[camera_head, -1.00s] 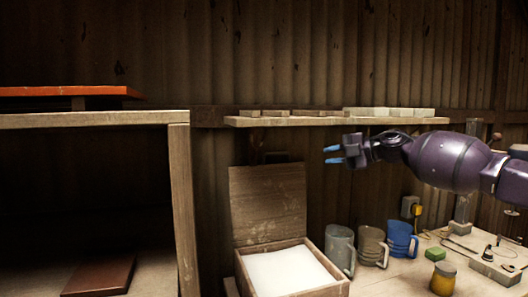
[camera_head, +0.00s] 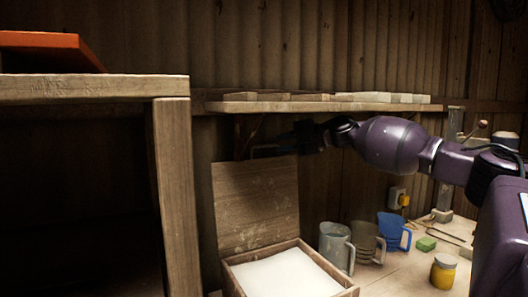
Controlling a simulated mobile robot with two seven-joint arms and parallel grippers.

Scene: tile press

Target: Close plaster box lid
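The plaster box (camera_head: 236,279) is a wooden box full of white plaster (camera_head: 287,275), low in the middle of the head view. Its wooden lid (camera_head: 255,205) stands open, upright at the back edge of the box. My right gripper (camera_head: 285,140) is above and behind the lid's top edge, under the wall shelf. It is dark and in shadow, so its fingers do not show clearly, and I cannot tell whether it touches the lid. My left gripper is not in view.
A wall shelf (camera_head: 330,107) with several flat tiles runs just above my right arm. Grey, brown and blue jugs (camera_head: 393,231) stand right of the box, with a yellow jar (camera_head: 443,274) and a green block (camera_head: 426,244). A wooden rack post (camera_head: 176,195) stands at left.

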